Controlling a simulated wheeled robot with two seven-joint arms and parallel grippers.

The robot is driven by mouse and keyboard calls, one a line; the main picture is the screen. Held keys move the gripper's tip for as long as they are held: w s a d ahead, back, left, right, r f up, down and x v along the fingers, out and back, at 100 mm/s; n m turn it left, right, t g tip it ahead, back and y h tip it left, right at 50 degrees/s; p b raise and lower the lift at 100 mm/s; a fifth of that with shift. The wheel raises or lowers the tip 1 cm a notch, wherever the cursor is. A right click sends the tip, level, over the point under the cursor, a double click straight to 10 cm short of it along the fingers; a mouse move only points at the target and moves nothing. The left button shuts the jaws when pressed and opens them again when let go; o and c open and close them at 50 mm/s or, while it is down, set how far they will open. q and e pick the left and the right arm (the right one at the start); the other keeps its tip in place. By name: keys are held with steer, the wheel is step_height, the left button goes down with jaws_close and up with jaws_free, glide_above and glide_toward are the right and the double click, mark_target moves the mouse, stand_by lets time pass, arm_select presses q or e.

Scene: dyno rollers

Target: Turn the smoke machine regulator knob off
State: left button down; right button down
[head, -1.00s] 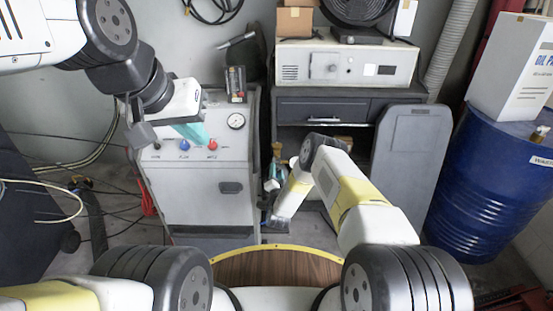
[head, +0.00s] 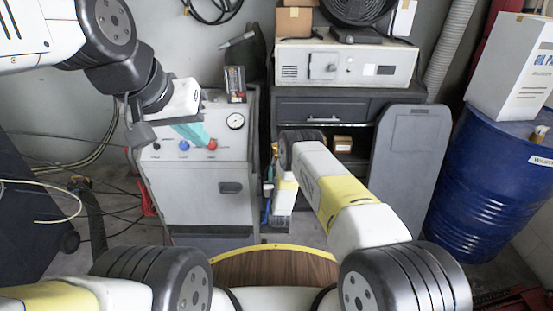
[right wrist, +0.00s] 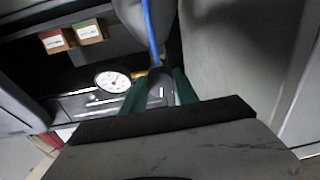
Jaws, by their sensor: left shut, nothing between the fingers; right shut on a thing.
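The grey smoke machine cabinet (head: 200,190) stands at centre left, with a dial gauge (head: 235,121), a blue knob (head: 184,145) and a red knob (head: 212,145) on its sloping top panel. A third, small dark knob (head: 156,146) sits at the panel's left. The labels are too small to read. My left gripper (head: 199,135) is shut and empty, its teal fingers just above and left of the red knob; I cannot tell whether they touch it. My right gripper (right wrist: 158,90) is shut on a dark cylindrical piece with a blue hose (right wrist: 152,30).
A second dial gauge (right wrist: 113,82) with a brass fitting is beside the right fingers. A dark workbench (head: 320,108) carries a white device (head: 345,64). A grey panel (head: 412,160) and a blue drum (head: 490,180) stand at the right. Cables hang at the left wall.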

steer(key=shift+f+n, duration=0.1)
steer(key=shift+n, duration=0.8)
steer(key=c, duration=0.9)
jaws_free()
steer(key=shift+c, duration=0.2)
steer(key=s, duration=0.8)
steer(key=shift+d, duration=0.15)
steer(key=shift+w, duration=0.15)
